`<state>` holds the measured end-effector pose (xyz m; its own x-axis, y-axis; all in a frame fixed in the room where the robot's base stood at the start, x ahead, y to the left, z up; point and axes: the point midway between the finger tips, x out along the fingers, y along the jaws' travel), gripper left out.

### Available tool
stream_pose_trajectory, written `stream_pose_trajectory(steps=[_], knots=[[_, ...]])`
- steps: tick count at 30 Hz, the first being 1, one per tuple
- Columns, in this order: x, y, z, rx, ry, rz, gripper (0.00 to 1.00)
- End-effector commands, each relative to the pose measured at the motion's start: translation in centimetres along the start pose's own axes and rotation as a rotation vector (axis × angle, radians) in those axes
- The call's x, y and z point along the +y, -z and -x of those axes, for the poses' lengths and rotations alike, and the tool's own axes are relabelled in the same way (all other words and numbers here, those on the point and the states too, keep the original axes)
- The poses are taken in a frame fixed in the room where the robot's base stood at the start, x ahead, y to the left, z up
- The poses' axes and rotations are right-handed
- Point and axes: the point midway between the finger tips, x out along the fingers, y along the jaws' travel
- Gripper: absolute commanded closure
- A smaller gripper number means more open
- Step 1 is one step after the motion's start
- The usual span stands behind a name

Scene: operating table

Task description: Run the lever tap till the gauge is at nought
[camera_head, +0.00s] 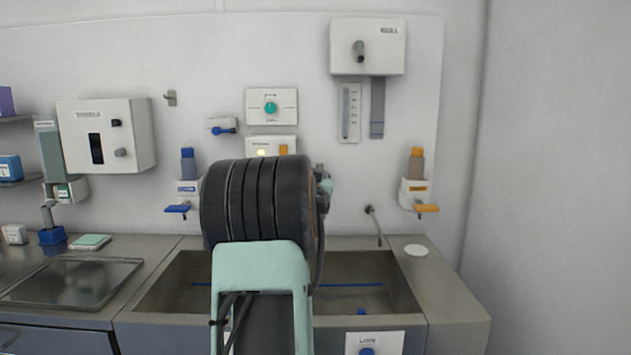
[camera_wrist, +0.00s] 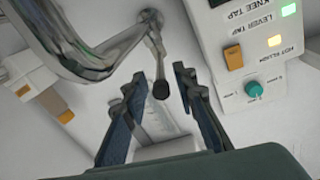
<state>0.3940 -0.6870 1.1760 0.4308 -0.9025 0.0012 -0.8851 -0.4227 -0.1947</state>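In the wrist view a lever (camera_wrist: 157,62) with a black tip comes off a chrome tap pipe (camera_wrist: 85,55). My gripper (camera_wrist: 160,77) is open, with one finger on each side of the black tip; I see gaps and no clear contact. A pale strip with faint marks shows between the fingers, too blurred to read. In the head view a narrow upright scale (camera_head: 349,112), likely the gauge, hangs on the wall; its reading is too small to tell. My arm hides the gripper and the lever there.
A control panel (camera_wrist: 240,35) has "knee tap", "lever tap" and "hot flush" labels, an orange switch, and lit green and yellow lamps. A teal knob (camera_wrist: 254,90) sits beside it. Blue and amber bottle dispensers flank the sink (camera_head: 365,275). A white box (camera_head: 368,46) hangs above the scale.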

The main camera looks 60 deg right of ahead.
Motion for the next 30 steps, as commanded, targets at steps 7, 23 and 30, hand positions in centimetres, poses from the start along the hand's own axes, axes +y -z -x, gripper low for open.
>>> stream_pose_trajectory(steps=[7,23,30], knots=[[-0.1,0.1,3.4,0.002,0.001,-0.001,0.74],[-0.1,0.0,4.7,0.002,0.001,0.0,0.77],[-3.0,0.1,6.6,-0.007,0.037,0.032,1.0]])
